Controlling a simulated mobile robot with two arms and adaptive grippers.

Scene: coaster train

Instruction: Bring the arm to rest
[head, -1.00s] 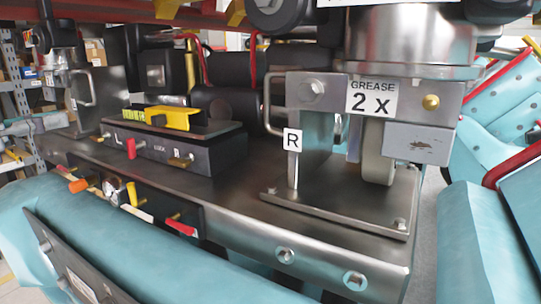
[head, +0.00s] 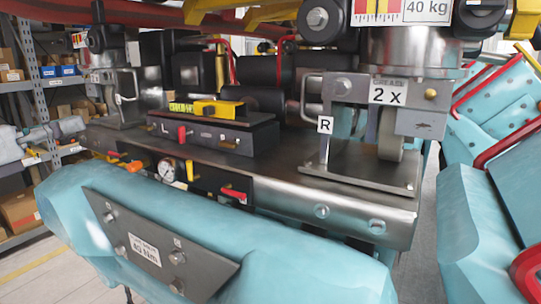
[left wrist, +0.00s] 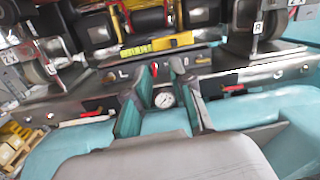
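My left gripper (head: 68,129) comes in from the left edge in the head view, left of the train's metal deck and apart from it. A round pressure gauge (left wrist: 164,100) shows behind the gap. In the head view the gauge (head: 166,169) sits on the front panel, beside a yellow lever (head: 189,170) and a red-handled valve (head: 233,193). My right gripper is not in either view.
The teal train front (head: 300,245) with a bolted plate (head: 150,250) fills the foreground. A control box (head: 225,138) with a red lever stands on the metal deck (head: 275,178). A wheel bracket (head: 365,120) rises at right. Shelves with boxes (head: 18,212) stand at left.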

